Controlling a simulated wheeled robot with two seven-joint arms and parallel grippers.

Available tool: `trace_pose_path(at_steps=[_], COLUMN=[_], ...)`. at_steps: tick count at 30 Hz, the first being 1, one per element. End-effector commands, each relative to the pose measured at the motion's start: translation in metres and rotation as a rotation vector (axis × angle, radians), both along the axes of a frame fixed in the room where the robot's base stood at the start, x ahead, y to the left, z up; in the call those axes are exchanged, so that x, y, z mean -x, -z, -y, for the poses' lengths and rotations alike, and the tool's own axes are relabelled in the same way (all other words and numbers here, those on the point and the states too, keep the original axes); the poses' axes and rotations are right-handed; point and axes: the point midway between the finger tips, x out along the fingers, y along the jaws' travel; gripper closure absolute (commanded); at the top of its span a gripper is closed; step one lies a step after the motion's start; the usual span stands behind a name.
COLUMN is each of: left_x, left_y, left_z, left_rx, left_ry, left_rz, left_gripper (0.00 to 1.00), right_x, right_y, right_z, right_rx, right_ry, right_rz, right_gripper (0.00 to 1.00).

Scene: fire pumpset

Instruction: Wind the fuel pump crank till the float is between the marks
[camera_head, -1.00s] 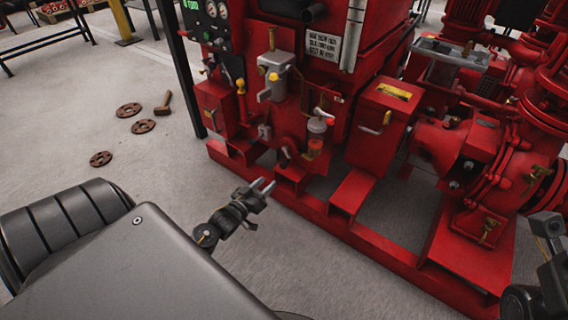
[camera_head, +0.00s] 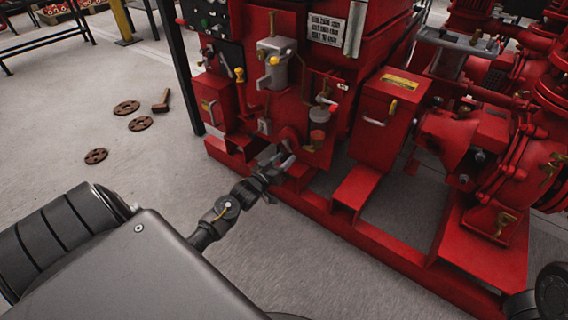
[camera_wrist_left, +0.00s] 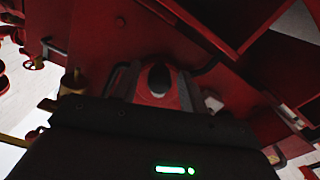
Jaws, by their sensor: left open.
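My left gripper (camera_head: 277,159) is open at the lower front of the red pumpset, just below a red rounded part (camera_head: 290,135). In the left wrist view, a dark round knob (camera_wrist_left: 158,78) shows between the gripper's two spread fingers. It may be the crank handle, and I cannot tell whether the fingers touch it. The crank arm cannot be made out clearly. A small clear cup (camera_head: 320,115) with red in it is up and to the right of the gripper. I cannot make out a float or marks. My right gripper is not in view.
A red box with a yellow label (camera_head: 391,105) stands right of the gripper. The red base rail (camera_head: 375,240) runs along the pumpset's front. Rusty discs (camera_head: 127,107) and a hammer (camera_head: 161,101) lie on the floor at left. The floor there is mostly clear.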

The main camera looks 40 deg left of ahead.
Motion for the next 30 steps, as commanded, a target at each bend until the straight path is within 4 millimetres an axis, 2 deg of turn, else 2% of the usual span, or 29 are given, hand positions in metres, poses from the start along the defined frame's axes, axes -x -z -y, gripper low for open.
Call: trace_pose_path(at_steps=[11,21,30], left_x=[-0.0064,-0.0061,-0.0061], left_y=[-0.0001,0.0000,-0.0002], left_z=[-0.0002,-0.0001,-0.0016], left_rx=[0.000,0.000,-0.038], left_ry=[0.001,0.000,0.001], left_rz=[-0.002,-0.001,-0.003], left_gripper=[0.57,1.00,1.00], right_x=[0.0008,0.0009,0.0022], right_y=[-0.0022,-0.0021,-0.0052], right_z=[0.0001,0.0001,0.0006], right_rx=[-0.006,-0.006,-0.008], right_ry=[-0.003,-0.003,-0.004], right_rz=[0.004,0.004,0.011], right_gripper=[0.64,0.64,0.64])
